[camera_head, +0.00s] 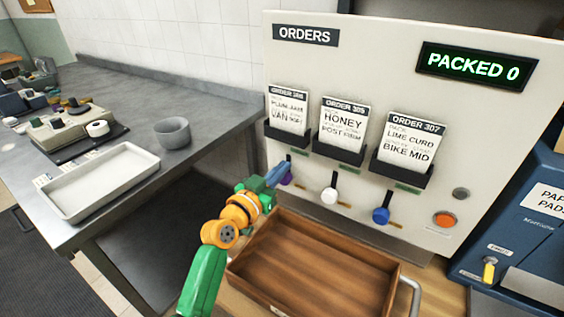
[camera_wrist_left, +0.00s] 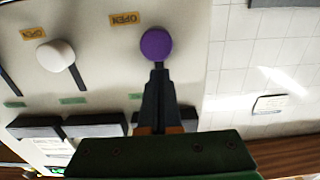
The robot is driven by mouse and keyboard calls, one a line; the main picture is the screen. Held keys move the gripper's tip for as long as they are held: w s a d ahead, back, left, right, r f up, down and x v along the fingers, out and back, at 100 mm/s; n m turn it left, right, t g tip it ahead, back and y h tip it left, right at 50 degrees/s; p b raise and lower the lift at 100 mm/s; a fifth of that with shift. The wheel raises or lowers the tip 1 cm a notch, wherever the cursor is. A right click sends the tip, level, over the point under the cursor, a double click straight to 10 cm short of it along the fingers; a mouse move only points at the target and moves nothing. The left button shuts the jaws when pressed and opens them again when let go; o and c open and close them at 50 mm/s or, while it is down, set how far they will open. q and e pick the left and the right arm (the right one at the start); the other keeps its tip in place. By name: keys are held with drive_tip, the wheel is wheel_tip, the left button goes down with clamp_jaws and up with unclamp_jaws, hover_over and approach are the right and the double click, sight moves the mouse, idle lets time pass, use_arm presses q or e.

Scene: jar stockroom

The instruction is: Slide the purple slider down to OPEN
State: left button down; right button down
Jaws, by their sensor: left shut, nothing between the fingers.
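The purple slider (camera_head: 287,180) is a round knob at the left of a row of sliders on the pale order panel. It sits low on its dark slot, close to its orange OPEN label, which reads upside down in the left wrist view (camera_wrist_left: 125,18). The purple knob also shows in that view (camera_wrist_left: 156,44). My left gripper (camera_head: 279,172) is shut and empty, its tips at the upper side of the knob. I cannot tell whether they touch it. The fingers hide most of the slot. My right gripper is not in view.
A white slider (camera_head: 329,196) and a blue slider (camera_head: 381,215) stand to the right, with an orange button (camera_head: 444,219) farther on. Card holders (camera_head: 338,153) jut out above. A wooden tray (camera_head: 315,265) lies below the panel. A grey counter (camera_head: 215,115) stands left.

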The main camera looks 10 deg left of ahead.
use_arm(q)
drive_tip(key=p+v, duration=0.2)
drive_tip(key=v, duration=0.8)
drive_tip(key=shift+p, duration=0.35)
